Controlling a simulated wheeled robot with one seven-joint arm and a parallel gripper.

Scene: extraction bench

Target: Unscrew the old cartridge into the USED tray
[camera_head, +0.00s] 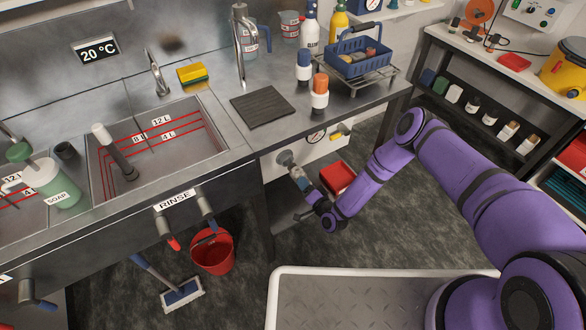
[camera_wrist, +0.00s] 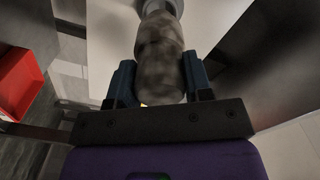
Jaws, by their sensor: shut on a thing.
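The old cartridge (camera_wrist: 160,60) is a mottled grey-brown cylinder in the wrist view. Its far end meets a lighter grey round fitting (camera_wrist: 160,6) on the pale panel; I cannot tell whether the thread is still engaged. My gripper (camera_wrist: 158,80) is shut on the cartridge, one dark blue finger on each side. In the head view my gripper (camera_head: 301,180) is under the bench, close to the grey fitting (camera_head: 285,157), and mostly hides the cartridge. A red tray (camera_head: 337,176) lies right of the gripper; it also shows at the left of the wrist view (camera_wrist: 22,85). No label is readable on it.
The bench (camera_head: 225,103) overhangs the work spot. A white panel with a gauge (camera_head: 316,137) is just above. A bench leg (camera_head: 262,215) stands left of the gripper. A red bucket (camera_head: 212,252) and mop (camera_head: 182,293) are on the floor at lower left.

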